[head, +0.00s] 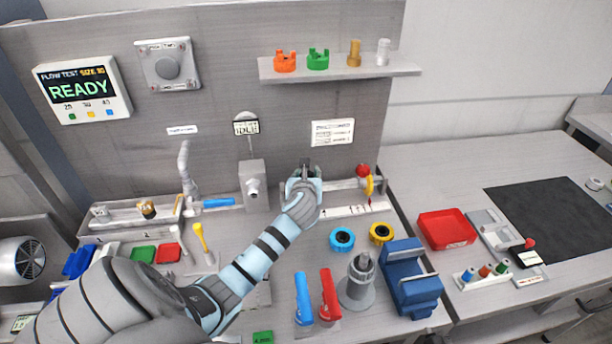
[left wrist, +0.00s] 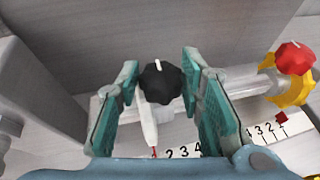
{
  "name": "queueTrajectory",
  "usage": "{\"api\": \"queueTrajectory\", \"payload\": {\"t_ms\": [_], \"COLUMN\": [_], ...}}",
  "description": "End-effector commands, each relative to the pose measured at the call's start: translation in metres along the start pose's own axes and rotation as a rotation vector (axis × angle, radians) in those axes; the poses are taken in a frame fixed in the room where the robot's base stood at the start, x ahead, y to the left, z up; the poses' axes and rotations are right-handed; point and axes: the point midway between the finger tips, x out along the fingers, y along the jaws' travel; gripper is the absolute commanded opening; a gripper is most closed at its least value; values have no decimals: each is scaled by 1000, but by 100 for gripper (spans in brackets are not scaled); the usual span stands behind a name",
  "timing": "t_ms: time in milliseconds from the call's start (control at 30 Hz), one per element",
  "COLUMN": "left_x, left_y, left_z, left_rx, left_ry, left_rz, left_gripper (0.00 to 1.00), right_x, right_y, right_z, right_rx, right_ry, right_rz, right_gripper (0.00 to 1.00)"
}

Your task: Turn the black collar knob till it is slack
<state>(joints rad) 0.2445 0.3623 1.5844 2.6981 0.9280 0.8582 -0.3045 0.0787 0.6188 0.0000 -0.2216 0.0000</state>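The black collar knob (left wrist: 163,82) shows in the left wrist view with a white line on its top. It sits on a pale collar over a rail with a numbered scale (left wrist: 185,151). My left gripper (left wrist: 160,88) is open, one teal finger on each side of the knob, with a visible gap at both sides. In the head view my left gripper (head: 304,172) is at the rail near the back wall and mostly hides the knob. My right gripper is in neither view.
A red knob (left wrist: 295,58) on a yellow clamp (left wrist: 292,92) stands right of my gripper on the same rail. A grey block with a nozzle (head: 254,187) stands to its left. Blue and yellow rings (head: 342,240) lie in front. A shelf (head: 340,70) hangs above.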

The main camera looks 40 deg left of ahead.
Motion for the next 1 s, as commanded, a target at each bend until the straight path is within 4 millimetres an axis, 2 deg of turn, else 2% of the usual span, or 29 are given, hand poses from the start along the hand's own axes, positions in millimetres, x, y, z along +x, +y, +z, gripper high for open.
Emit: {"api": "queueTrajectory", "payload": {"t_ms": [33,133,233,400,667,700,800,1000], "left_x": [0,0,0,-2,0,0,0,0], "left_y": [0,1,1,2,2,2,2,2], "left_z": [0,0,1,4,0,0,0,0], "left_rx": [0,0,7,51,54,54,54,54], "left_ry": [0,0,1,3,0,0,0,0], "left_rz": [1,1,-10,-111,-127,-127,-127,-127], "left_gripper": [21,5,5,5,5,36,52,53], "right_x": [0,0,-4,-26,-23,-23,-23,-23], "right_y": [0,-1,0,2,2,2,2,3], "right_z": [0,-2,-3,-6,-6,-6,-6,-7], "right_rx": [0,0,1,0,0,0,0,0], "right_ry": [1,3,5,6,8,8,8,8], "right_rz": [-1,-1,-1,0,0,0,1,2], "right_gripper": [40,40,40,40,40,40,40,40]}}
